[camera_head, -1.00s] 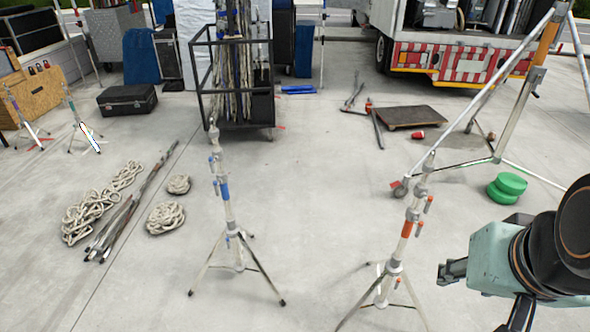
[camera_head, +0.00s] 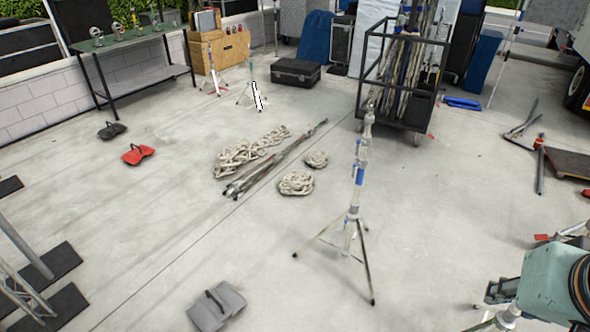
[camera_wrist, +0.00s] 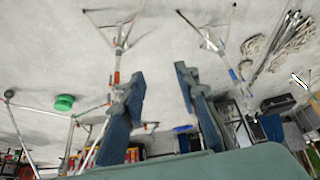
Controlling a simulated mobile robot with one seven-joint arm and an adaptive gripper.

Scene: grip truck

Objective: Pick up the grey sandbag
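The grey sandbag (camera_head: 217,307) lies on the concrete floor at the bottom of the head view, left of centre. It has two flat lobes with a dark strap between them. My gripper (camera_head: 492,308) is at the lower right of the head view, far to the right of the sandbag and apart from it. In the wrist view my gripper (camera_wrist: 160,90) has its two fingers spread wide with nothing between them. The sandbag does not show in the wrist view.
A light stand (camera_head: 352,225) stands between the sandbag and my arm. Rope coils (camera_head: 296,183) and poles (camera_head: 265,167) lie beyond. A red sandbag (camera_head: 138,154) and a black one (camera_head: 112,131) lie farther left. Metal truss with dark base plates (camera_head: 52,262) is at left. Floor around the grey sandbag is clear.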

